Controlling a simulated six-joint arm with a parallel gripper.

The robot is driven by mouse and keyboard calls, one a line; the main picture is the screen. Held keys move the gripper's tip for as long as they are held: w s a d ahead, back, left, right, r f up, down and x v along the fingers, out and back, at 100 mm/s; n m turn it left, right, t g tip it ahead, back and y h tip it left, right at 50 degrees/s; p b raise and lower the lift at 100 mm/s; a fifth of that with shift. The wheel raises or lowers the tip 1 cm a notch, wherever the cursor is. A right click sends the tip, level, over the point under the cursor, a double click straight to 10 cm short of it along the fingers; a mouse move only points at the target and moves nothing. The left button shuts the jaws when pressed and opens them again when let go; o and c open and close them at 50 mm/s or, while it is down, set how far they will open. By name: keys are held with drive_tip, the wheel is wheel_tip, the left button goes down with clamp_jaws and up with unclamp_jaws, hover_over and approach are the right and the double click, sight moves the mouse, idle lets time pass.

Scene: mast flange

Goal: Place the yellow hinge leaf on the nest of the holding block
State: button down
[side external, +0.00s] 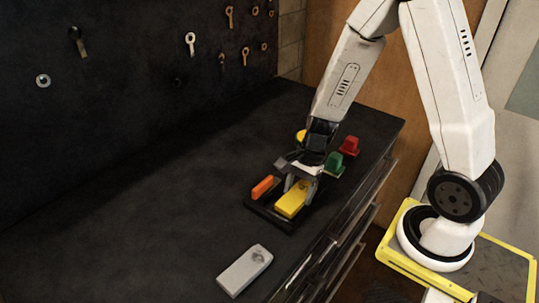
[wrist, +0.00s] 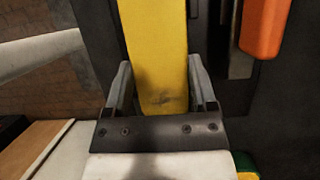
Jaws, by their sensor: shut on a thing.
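The yellow hinge leaf (side external: 290,203) is a flat, long piece at a dark, low base (side external: 270,221) on the bench. My gripper (side external: 301,183) points down and is shut on the leaf near one end. In the wrist view the leaf (wrist: 158,50) runs up the picture between the two fingers of my gripper (wrist: 160,88). Whether the leaf touches the base or is slightly above it cannot be told. A pale grey block (side external: 245,271) with a darker round patch lies nearer the camera. I cannot tell which of these two is the holding block.
An orange piece (side external: 263,187) stands beside the leaf, and it shows in the wrist view (wrist: 265,25). Green (side external: 336,162), red (side external: 349,146) and yellow (side external: 301,135) pieces stand behind my gripper. The bench (side external: 130,220) is clear on the left.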

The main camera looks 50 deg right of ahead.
unclamp_jaws()
drive_tip(key=shift+f, duration=0.1)
drive_tip(key=shift+r, duration=0.2)
drive_tip(key=v, duration=1.2)
drive_tip(key=shift+f, duration=0.1)
idle(0.6)
